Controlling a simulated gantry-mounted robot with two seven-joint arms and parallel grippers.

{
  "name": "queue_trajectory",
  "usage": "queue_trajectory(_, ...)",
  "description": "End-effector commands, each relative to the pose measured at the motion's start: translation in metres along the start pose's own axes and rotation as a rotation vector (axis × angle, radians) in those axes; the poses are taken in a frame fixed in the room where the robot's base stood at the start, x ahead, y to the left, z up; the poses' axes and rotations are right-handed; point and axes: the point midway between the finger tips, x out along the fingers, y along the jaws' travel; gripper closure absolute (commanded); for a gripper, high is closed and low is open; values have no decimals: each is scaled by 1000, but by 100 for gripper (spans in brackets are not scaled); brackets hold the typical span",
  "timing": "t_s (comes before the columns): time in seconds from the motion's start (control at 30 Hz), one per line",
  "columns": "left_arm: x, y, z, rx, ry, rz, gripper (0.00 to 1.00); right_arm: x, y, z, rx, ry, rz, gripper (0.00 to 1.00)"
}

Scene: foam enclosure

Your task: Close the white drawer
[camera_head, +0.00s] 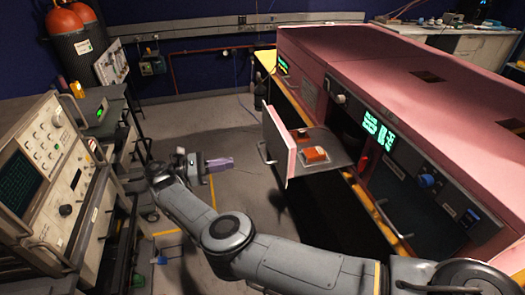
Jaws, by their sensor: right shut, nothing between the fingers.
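The white drawer (279,146) stands pulled out from the pink machine. Its pale front panel looks pinkish in this light and has a handle on its outer face. The drawer's grey tray (335,146) is exposed between the panel and the machine and holds small orange and white items (315,154). My right gripper (231,163) is shut and empty. It is in the air to the left of the drawer front, apart from it, with its fingers pointing right toward the panel. My left gripper is not in view.
The pink machine (390,75) with dark control panels fills the right side. An instrument rack (45,170) and a dark cart (105,100) stand at the left. Red-topped tanks (75,40) are behind. The grey floor (235,200) between is mostly clear.

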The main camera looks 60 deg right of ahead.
Motion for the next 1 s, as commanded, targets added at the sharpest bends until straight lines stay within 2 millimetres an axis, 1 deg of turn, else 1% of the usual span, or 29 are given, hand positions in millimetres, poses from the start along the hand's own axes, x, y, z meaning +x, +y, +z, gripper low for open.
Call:
queue_trajectory(0.17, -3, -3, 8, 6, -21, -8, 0, 6, 0, 4, 3, 5, 0, 100)
queue_trajectory(0.23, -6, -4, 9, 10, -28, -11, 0, 11, 0, 4, 2, 4, -1, 100)
queue_trajectory(0.37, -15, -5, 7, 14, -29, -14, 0, 26, -1, 5, 2, 2, -2, 100)
queue_trajectory(0.63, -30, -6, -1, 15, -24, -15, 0, 74, 0, 5, 1, 2, -2, 100)
queue_trajectory(0.8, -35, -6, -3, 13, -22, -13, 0, 104, 0, 3, 1, 2, -2, 100)
queue_trajectory(1.0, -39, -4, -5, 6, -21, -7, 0, 127, 0, 2, 3, 2, -1, 100)
